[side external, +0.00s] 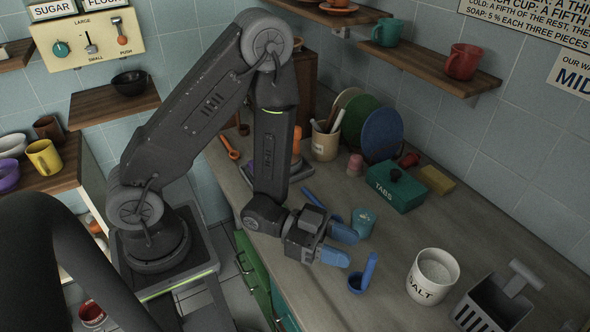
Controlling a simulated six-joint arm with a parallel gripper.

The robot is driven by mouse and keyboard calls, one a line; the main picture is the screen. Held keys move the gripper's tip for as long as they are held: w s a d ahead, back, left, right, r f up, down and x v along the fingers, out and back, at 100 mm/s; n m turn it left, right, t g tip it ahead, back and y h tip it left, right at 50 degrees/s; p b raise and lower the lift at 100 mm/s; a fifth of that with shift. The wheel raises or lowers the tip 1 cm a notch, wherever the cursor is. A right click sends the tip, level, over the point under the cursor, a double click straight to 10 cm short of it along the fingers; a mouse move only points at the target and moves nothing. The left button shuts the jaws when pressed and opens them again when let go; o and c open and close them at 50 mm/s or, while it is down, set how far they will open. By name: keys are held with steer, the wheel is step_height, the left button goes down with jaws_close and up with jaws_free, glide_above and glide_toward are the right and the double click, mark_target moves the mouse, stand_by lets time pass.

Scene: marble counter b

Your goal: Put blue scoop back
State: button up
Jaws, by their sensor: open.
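The blue scoop (358,282) is on the counter, just right of and in front of my gripper (340,245). Its round bowl is down on the wood and its handle points up and slightly right. My gripper is open, with its two blue fingertips apart and pointing right. I see nothing between them, and the scoop appears outside the fingers. Whether the nearer fingertip touches the scoop cannot be told. A white jar (424,290) marked SALT, filled with white grains, stands right of the scoop.
A teal cup (363,223) stands close behind the fingertips, and a blue stick-like thing (314,199) lies behind my gripper. A green TABS box (397,192), plates (382,135) and a utensil crock (325,145) stand along the wall. A dark slotted caddy (490,309) is at front right.

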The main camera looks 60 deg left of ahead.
steer(key=w+a+r+n+t+y, duration=0.1)
steer(key=w+a+r+n+y, duration=0.5)
steer(key=a+r+y, duration=0.45)
steer(key=s+a+r+n+g+y, duration=0.2)
steer(key=s+r, duration=0.1)
steer(key=s, duration=0.4)
steer(key=s+a+r+n+g+y, duration=0.2)
steer(key=s+r+n+g, duration=0.1)
steer(key=s, duration=0.5)
steer(key=shift+r, duration=0.7)
